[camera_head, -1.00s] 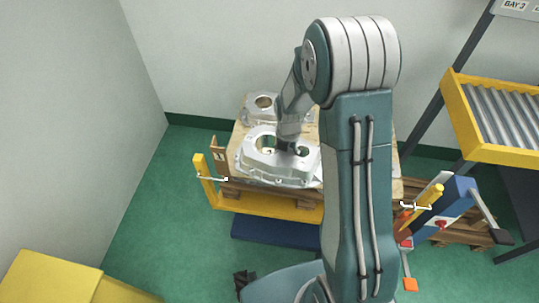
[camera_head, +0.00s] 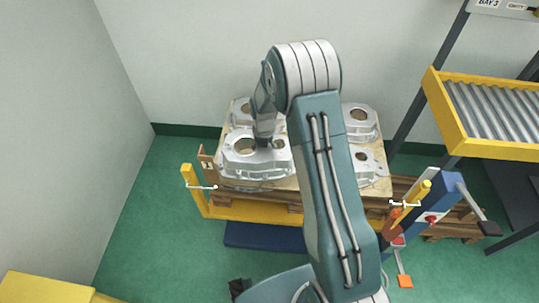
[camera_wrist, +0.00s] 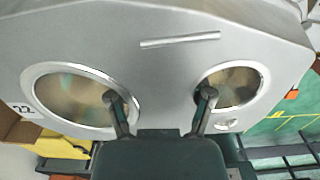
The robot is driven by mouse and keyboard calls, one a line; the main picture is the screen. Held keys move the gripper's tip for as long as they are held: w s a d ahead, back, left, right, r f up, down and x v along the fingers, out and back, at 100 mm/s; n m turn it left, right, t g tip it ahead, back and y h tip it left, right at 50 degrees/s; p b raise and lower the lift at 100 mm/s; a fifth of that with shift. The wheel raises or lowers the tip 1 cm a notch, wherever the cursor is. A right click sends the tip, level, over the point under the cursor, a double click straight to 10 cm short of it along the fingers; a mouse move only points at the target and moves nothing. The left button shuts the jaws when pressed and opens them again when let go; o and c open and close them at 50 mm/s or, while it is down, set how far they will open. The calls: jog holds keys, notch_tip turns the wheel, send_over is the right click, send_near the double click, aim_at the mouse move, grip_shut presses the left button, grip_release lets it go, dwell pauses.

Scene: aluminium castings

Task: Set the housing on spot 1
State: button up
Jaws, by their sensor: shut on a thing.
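The housing (camera_head: 232,168) is a silver casting with large round openings, over the front left of the wooden board (camera_head: 288,184). My gripper (camera_head: 264,142) reaches down to it from above. In the wrist view my gripper (camera_wrist: 160,98) has one fingertip in each of two round openings, shut on the web between them, and the housing (camera_wrist: 160,65) fills the upper part. Whether its underside touches the board is hidden. A small brown upright plate (camera_head: 207,163) with a mark stands at the board's front left corner; no other marking of spot 1 shows.
Other castings stand on the board at the back left (camera_head: 240,112), back right (camera_head: 360,118) and front right (camera_head: 366,165). Yellow posts stand left (camera_head: 188,178) and right (camera_head: 421,195). A yellow-framed roller conveyor (camera_head: 490,110) is at the right. My arm hides the board's middle.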

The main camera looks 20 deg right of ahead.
jog(key=w+f, duration=0.4)
jog(key=w+a+f, duration=0.1)
jog(key=w+f, duration=0.1)
jog(key=shift+w+f, duration=0.1)
jog(key=shift+f, duration=0.1)
notch_tip(320, 180, down, 3)
jog(key=shift+r, duration=0.1)
jog(key=o, duration=1.3)
